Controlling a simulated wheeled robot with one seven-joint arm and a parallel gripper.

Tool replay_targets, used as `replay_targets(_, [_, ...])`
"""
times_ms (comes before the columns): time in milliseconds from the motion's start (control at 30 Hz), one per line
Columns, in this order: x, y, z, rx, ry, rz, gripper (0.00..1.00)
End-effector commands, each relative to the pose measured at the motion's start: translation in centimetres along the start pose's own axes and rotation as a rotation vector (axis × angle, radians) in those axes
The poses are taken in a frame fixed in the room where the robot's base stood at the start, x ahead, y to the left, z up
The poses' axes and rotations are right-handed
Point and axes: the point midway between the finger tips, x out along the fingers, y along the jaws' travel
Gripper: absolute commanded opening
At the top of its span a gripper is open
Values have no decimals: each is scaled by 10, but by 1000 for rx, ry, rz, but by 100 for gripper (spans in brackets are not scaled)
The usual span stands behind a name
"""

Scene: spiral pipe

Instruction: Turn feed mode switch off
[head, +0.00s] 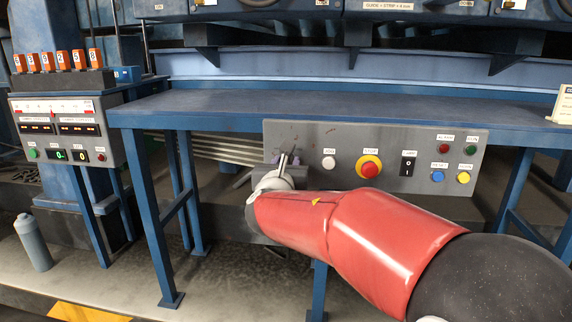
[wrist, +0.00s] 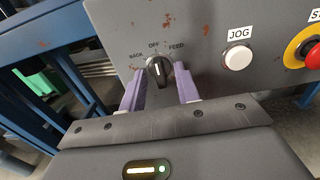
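The feed mode switch (wrist: 158,71) is a black rotary knob with a white pointer line, seen in the wrist view below the labels BACK, OFF and FEED. Its pointer looks roughly upright, near OFF, but I cannot tell its exact setting. My gripper (wrist: 159,80) has two purple fingers, one on each side of the knob, with gaps between; it is open. Whether the fingertips reach around the knob in depth is unclear. In the head view my gripper (head: 285,160) is at the left end of the grey control panel (head: 330,139), and the knob is hidden there.
Right of the switch are a white JOG button (wrist: 237,57) and a red stop button on yellow (head: 369,168).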

Motion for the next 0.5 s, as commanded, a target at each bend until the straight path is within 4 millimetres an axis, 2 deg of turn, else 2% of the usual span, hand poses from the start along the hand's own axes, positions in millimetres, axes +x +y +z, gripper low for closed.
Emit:
replay_targets(267, [-5, 0, 0, 1, -1, 1, 32])
replay_targets(500, [-44, 0, 0, 0, -2, 2, 32])
